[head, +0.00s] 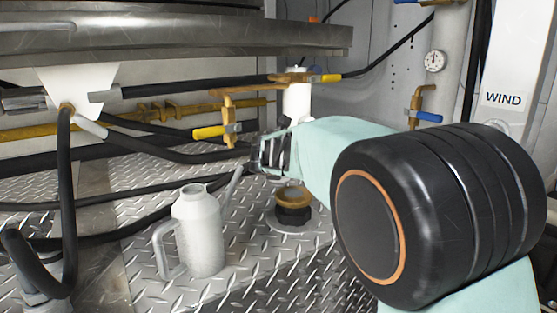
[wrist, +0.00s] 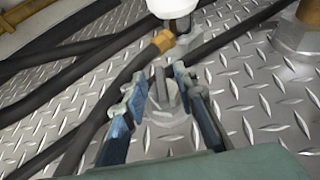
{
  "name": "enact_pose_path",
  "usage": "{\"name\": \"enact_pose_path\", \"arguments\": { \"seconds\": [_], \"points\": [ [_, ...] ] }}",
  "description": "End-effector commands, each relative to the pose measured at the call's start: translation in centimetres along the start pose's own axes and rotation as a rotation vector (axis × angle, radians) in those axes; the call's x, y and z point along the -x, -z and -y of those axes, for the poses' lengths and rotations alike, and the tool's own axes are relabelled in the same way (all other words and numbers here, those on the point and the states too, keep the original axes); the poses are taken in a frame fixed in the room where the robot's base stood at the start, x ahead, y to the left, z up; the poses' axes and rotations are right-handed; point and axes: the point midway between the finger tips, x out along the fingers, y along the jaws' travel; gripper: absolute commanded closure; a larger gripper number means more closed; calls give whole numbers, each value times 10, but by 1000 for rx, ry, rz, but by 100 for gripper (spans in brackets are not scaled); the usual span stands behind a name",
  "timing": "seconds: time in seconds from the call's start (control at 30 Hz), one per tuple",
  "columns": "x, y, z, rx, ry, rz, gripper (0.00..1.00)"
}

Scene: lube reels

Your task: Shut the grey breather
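My gripper (head: 272,152) is low over the metal tread plate in the head view, in front of a white upright post (head: 297,103). In the wrist view its two blue-grey fingers (wrist: 158,82) stand apart. A small grey fitting with an upright tab (wrist: 168,92), which looks like the grey breather, shows between and beyond the fingers. A dull round base shows below it on the plate. I cannot tell whether the fingers touch it, nor whether it is open or shut. In the head view the gripper hides that spot.
A grey jug (head: 200,235) stands left of the gripper. A dark fitting with a brass top (head: 292,197) stands just below it. Black hoses (wrist: 95,115) cross the plate. A yellow-handled valve (head: 217,130) is left of the gripper, a blue-handled valve (head: 425,116) to the right.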

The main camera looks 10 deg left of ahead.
Motion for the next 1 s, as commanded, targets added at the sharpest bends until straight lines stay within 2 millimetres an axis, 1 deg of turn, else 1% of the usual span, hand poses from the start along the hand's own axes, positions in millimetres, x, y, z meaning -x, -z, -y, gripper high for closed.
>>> {"name": "enact_pose_path", "arguments": {
  "seconds": [0.3, 0.5, 0.63, 0.87, 1.0],
  "points": [
    [46, -1, -1, -1, -2, 2, 74],
    [66, 0, 0, -1, -1, 1, 74],
    [70, 0, 0, 0, -1, 0, 74],
    [70, 0, 0, 0, -1, 0, 74],
    [69, -2, 5, -28, 9, -11, 89]
  ]
}}
